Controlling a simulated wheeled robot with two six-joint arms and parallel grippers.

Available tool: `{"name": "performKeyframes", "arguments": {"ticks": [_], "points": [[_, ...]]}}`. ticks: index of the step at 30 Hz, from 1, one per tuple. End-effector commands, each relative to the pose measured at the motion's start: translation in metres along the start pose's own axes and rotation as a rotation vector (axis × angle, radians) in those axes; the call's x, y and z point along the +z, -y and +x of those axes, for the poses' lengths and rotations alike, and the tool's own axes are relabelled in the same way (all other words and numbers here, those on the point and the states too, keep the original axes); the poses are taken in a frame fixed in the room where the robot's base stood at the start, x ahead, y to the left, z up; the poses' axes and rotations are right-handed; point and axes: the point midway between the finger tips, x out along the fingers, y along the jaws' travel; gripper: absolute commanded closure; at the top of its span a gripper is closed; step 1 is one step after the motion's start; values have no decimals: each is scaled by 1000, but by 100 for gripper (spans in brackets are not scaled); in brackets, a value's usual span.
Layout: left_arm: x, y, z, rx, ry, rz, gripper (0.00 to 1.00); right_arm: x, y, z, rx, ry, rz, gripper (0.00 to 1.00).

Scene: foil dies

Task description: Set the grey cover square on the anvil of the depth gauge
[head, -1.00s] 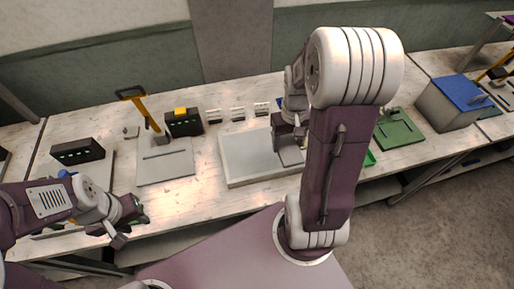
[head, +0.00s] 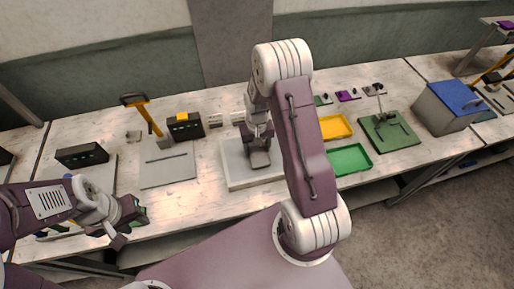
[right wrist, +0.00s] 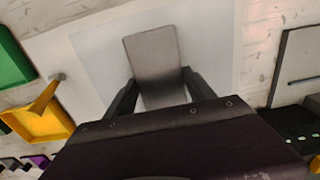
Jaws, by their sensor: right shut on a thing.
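The grey cover (right wrist: 155,62) is a flat rectangular plate between the two fingers of my right gripper (right wrist: 160,92), which is shut on it. In the head view the right gripper (head: 257,143) holds the cover (head: 259,159) above the pale tray. A green base plate (head: 398,138) with a dark upright fixture (head: 382,104) stands to the right; it may be the depth gauge, but its anvil is too small to make out. My left gripper (head: 127,228) is empty at the front left, its fingers apart.
Below the cover is a shallow pale tray (head: 236,183). Yellow (head: 335,127) and green (head: 350,160) trays lie right of it. A grey plate (head: 168,175) with a yellow-handled lever (head: 146,112) and a black box (head: 185,126) stand left. A blue-topped box (head: 452,100) stands far right.

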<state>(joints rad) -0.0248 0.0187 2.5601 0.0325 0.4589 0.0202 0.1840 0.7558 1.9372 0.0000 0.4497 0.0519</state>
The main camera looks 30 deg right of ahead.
Motion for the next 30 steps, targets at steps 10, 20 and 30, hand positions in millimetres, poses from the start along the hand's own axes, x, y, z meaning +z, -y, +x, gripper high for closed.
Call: {"name": "performKeyframes", "arguments": {"ticks": [10, 20, 30], "points": [[0, 0, -1, 0, 0, 0, 64, 0, 0, 10, 0, -2, 0, 86], [0, 0, 0, 0, 0, 0, 64, 0, 0, 12, 0, -2, 0, 15], [0, 0, 1, 0, 0, 0, 64, -2, 0, -6, 0, -6, 0, 15]]}}
